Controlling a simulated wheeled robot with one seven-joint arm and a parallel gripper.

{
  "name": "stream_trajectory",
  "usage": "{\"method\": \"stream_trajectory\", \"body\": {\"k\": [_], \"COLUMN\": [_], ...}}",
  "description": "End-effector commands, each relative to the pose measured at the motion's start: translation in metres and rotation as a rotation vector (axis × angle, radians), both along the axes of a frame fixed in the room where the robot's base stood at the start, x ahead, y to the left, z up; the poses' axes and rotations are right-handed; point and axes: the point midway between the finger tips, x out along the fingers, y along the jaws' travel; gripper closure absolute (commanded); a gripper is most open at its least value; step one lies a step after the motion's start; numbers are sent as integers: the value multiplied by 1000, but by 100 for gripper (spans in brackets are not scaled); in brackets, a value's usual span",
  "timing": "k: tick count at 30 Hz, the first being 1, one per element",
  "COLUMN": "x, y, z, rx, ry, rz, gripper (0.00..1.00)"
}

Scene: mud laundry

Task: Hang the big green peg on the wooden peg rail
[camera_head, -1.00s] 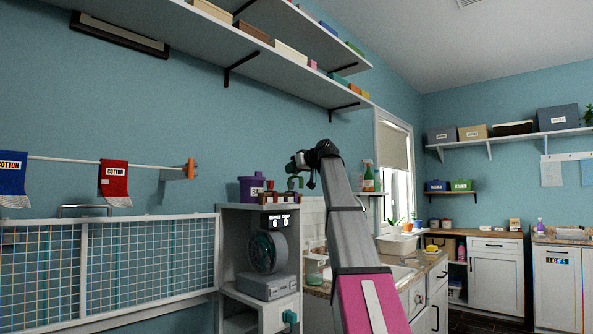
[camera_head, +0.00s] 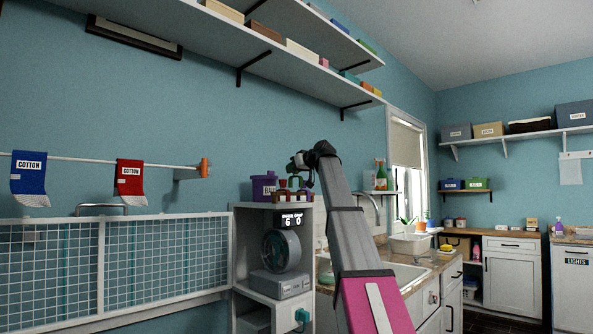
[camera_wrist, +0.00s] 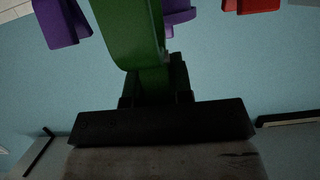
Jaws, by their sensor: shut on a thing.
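My gripper (camera_wrist: 152,85) is shut on the big green peg (camera_wrist: 135,35), which fills the upper middle of the wrist view and runs out of its top edge. In the head view my gripper (camera_head: 304,162) is small and dark, held above the top of a white shelf unit, and the peg in it is hard to make out there. Purple pieces (camera_wrist: 63,22) and a red piece (camera_wrist: 250,5) show beside the peg in the wrist view, apart from it. I cannot pick out the wooden peg rail for certain in either view.
A purple bin (camera_head: 264,188) and small red and green items (camera_head: 292,195) stand on the white shelf unit (camera_head: 236,250). A rod (camera_head: 90,159) with blue and red socks is at left, above a wire-mesh rack (camera_head: 50,270). A long wall shelf (camera_head: 215,50) hangs above.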

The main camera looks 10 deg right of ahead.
Motion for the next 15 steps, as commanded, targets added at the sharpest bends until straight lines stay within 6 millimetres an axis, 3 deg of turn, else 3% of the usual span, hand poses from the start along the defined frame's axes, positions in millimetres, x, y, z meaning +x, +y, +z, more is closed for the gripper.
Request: {"method": "stream_trajectory", "body": {"k": [5,15], "x": [11,8], "y": [7,6], "z": [0,-26], "rx": [1,2], "ry": [0,1], "rz": [0,-1], "gripper": [100,100]}}
